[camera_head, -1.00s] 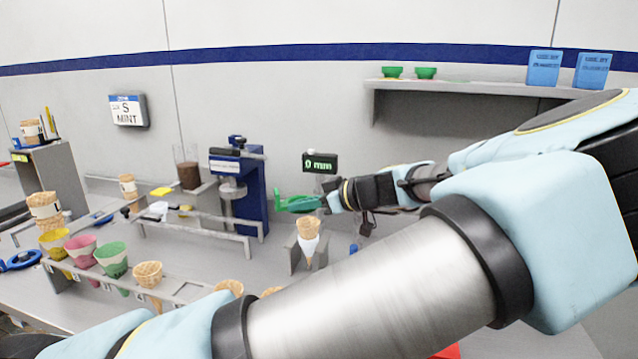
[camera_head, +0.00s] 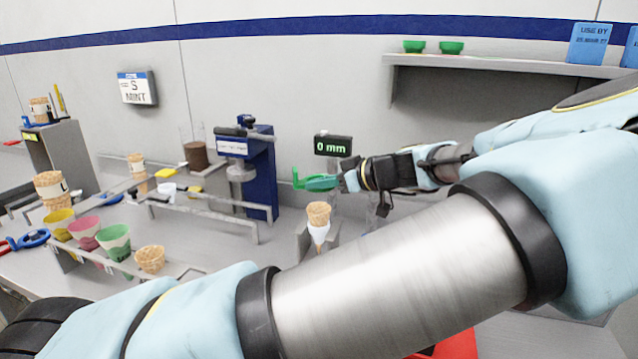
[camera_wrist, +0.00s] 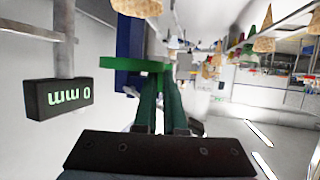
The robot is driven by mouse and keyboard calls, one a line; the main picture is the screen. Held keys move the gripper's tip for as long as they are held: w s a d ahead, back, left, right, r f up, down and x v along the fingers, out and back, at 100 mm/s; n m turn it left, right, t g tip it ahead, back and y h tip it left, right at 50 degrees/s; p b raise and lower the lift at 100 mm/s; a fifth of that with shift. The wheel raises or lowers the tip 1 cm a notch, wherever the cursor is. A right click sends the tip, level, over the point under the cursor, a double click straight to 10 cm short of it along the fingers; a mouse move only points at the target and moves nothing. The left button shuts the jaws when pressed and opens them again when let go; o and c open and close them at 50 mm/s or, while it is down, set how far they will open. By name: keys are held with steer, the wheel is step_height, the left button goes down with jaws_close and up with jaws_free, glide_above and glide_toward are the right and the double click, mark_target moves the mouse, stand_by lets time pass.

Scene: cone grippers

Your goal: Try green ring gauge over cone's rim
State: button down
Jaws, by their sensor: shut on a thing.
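The green ring gauge (camera_head: 316,183) is held flat by my gripper (camera_head: 346,181) in the head view. In the wrist view it shows as a thin green band (camera_wrist: 112,64) beyond my fingers (camera_wrist: 158,95), which are shut on its handle. In the head view a waffle cone (camera_head: 318,211) with a white sleeve stands upright in a grey holder (camera_head: 304,240). The gauge appears above the cone's rim with a gap between them; the exact alignment in depth is unclear.
A black display (camera_head: 333,145) reading "0 mm" stands just behind the gauge. A blue press (camera_head: 258,170) is left of it. A rack (camera_head: 190,268) with coloured and plain cones runs along the front left. A shelf (camera_head: 480,67) with green bowls is above right.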

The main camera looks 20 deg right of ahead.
steer(key=shift+f+b, duration=1.95)
steer(key=shift+f, duration=0.8)
steer(key=shift+b, duration=0.35)
steer(key=shift+f+b, duration=0.3)
steer(key=shift+f, duration=0.1)
stand_by(0.4)
steer(key=shift+r, duration=0.4)
stand_by(2.4)
steer(key=shift+f+b, duration=0.4)
steer(key=shift+b, duration=0.1)
steer(key=shift+r, duration=0.45)
stand_by(0.4)
